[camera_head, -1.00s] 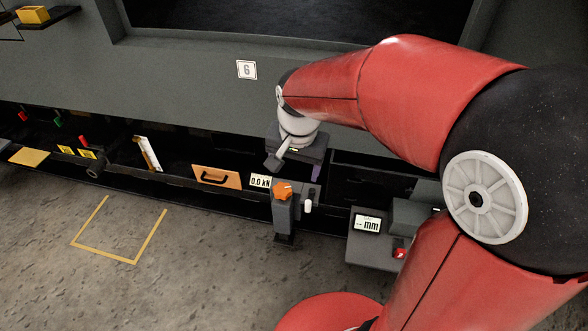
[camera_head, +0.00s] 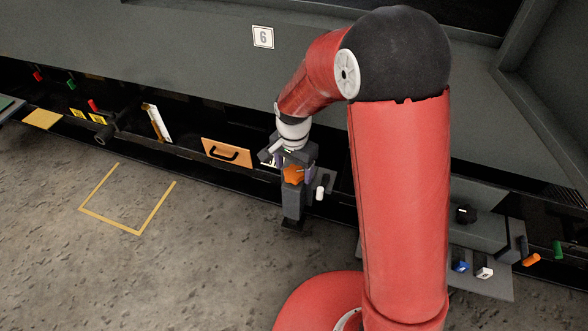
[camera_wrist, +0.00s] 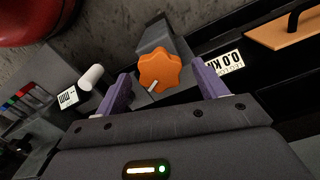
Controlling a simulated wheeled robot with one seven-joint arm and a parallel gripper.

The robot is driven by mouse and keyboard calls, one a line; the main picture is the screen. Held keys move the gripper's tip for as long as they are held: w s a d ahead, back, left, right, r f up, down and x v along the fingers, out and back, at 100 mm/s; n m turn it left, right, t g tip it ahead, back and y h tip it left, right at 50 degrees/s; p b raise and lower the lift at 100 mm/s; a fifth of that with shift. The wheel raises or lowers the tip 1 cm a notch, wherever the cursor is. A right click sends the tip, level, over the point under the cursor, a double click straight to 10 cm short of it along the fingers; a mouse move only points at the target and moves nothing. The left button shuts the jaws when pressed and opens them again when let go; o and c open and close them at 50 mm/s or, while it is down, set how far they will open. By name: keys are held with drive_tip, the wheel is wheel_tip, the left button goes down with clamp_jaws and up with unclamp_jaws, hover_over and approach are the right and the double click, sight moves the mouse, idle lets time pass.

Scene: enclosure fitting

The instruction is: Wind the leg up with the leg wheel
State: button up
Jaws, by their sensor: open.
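The leg wheel is an orange lobed knob (camera_head: 293,174) on top of a grey upright post (camera_head: 292,203) at the bench's front. In the wrist view the orange knob (camera_wrist: 158,70) shows between and beyond my purple fingers, with a small pale pointer at its near edge. My gripper (camera_wrist: 164,88) is open and empty, one finger on each side of the knob in the picture. I see no finger touching it. In the head view my gripper (camera_head: 294,160) is just above the knob, and my wrist partly hides the area behind it.
A white-tipped handle (camera_head: 320,193) stands just right of the post; it also shows left of my fingers in the wrist view (camera_wrist: 90,77). An orange panel with a black handle (camera_head: 227,153) is at left. The floor in front is open.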

drive_tip(key=shift+f, duration=0.25)
drive_tip(key=c, duration=1)
drive_tip(key=shift+o, duration=0.2)
drive_tip(key=shift+n, duration=0.3)
